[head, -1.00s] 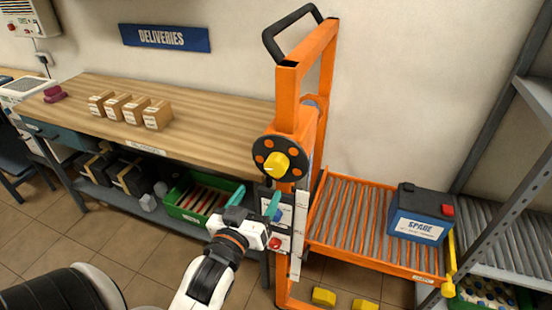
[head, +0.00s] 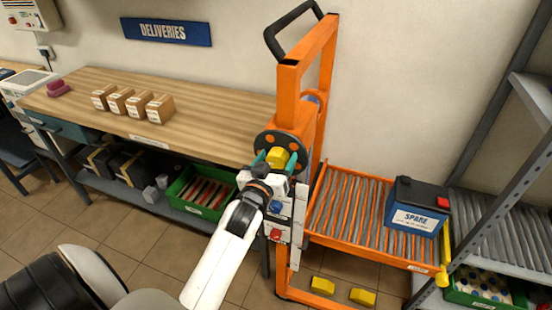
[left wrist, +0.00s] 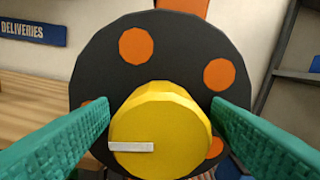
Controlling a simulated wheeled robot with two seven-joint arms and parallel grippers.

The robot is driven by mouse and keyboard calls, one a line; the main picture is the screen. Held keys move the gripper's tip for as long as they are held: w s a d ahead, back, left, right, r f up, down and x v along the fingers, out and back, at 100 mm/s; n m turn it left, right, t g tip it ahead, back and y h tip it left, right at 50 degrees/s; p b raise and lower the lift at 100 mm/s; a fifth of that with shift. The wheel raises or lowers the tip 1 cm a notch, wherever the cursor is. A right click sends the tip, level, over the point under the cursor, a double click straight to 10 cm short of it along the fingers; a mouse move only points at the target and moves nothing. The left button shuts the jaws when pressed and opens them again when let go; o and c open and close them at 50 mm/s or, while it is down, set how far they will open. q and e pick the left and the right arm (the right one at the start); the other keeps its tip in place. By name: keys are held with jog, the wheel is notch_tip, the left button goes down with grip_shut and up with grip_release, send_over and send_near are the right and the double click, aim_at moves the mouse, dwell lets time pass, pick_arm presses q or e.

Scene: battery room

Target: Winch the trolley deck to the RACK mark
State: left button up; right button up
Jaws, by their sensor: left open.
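The orange trolley (head: 288,95) stands upright against the wall. Its black winch wheel with orange dots (head: 267,140) carries a yellow knob (head: 277,156). In the left wrist view the knob (left wrist: 165,120), with a white line pointing left, fills the middle of the black wheel (left wrist: 100,62). My left gripper (head: 275,160) is open, with its teal fingers on either side of the knob; I cannot tell whether they touch it. The roller deck (head: 345,210) is low on the trolley's right and bears a battery marked SPARE (head: 415,210). The RACK mark is not legible. My right gripper is not in view.
A wooden bench (head: 215,112) with several small boxes (head: 133,104) stands left of the trolley. A grey rack (head: 510,145) with roller shelves stands right of the deck. A green crate (head: 200,192) sits under the bench.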

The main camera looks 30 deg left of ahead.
pick_arm(q)
jog(key=shift+c, duration=1.1)
jog(key=c, duration=0.8)
jog(key=shift+o, duration=0.2)
jog(key=shift+r+m+p, duration=0.25)
jog(key=shift+m+p, duration=0.45)
jog(key=shift+p, duration=0.1)
jog(key=shift+m+p, duration=0.35)
jog(key=shift+m, duration=0.15)
jog(key=shift+f+m, duration=0.2)
jog(key=shift+m, duration=0.4)
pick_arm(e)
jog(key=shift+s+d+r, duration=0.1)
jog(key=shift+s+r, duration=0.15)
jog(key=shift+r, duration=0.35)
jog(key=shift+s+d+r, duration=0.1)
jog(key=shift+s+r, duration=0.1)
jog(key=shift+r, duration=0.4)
